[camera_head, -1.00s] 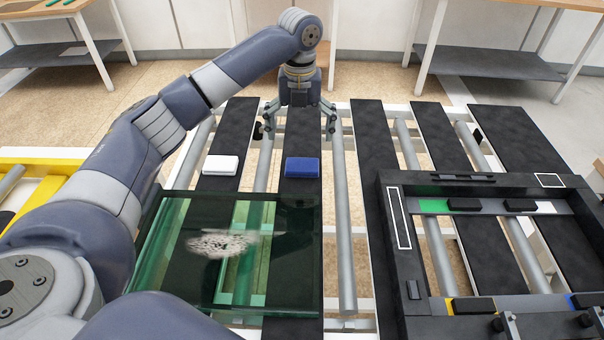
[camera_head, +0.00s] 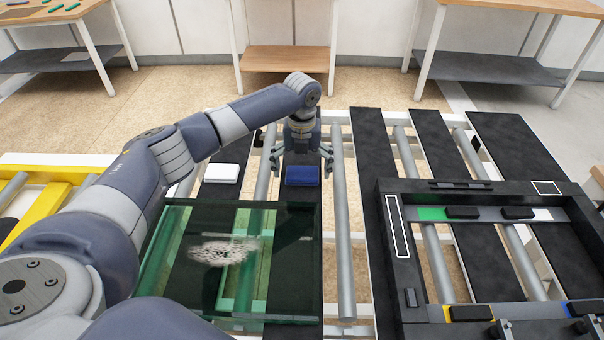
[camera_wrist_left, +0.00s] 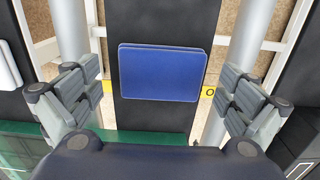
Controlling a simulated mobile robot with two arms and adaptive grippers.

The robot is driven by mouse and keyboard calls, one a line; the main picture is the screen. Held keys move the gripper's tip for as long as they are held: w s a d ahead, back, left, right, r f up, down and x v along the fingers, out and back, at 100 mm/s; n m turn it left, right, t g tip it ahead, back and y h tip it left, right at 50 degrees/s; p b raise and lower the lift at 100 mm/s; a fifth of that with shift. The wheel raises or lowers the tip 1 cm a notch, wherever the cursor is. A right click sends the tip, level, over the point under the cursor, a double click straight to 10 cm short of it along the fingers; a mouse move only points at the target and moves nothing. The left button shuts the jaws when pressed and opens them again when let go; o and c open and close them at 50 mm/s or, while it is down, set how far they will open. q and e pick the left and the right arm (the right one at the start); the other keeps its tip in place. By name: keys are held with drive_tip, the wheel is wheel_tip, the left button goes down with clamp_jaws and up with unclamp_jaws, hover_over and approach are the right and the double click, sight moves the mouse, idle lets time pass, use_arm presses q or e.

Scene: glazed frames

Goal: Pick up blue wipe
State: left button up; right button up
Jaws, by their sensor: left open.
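The blue wipe (camera_head: 302,176) is a flat blue block lying on a black slat of the conveyor. It also shows in the left wrist view (camera_wrist_left: 162,72), in the upper middle. My left gripper (camera_head: 302,163) is open above and just behind the wipe in the head view. In the left wrist view its two fingers (camera_wrist_left: 158,100) stand apart to either side of the wipe, touching nothing. My right gripper does not show.
A white block (camera_head: 221,173) lies left of the wipe. A glass pane (camera_head: 180,270) with a whitish smudge lies in front. A black frame (camera_head: 397,225) with coloured patches is at the right. Tables stand at the back.

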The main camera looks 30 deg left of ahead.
sight(303, 172)
use_arm(q)
drive_tip(key=shift+c, duration=0.5)
drive_tip(key=c, duration=0.8)
drive_tip(key=shift+c, duration=0.3)
drive_tip(key=shift+r, duration=0.1)
drive_tip(key=shift+r, duration=0.45)
wheel_tip(303, 172, up, 3)
drive_tip(key=shift+f+b, duration=0.15)
drive_tip(key=shift+b, duration=0.45)
drive_tip(key=s+a, duration=0.1)
drive_tip(key=s, duration=0.4)
drive_tip(key=s+a+r+b, duration=0.1)
drive_tip(key=s+a, duration=0.1)
drive_tip(key=s, duration=0.3)
drive_tip(key=s+a+b, duration=0.1)
drive_tip(key=s+a, duration=0.1)
drive_tip(key=s, duration=0.3)
drive_tip(key=shift+s+a+r, duration=0.1)
drive_tip(key=shift+r, duration=0.05)
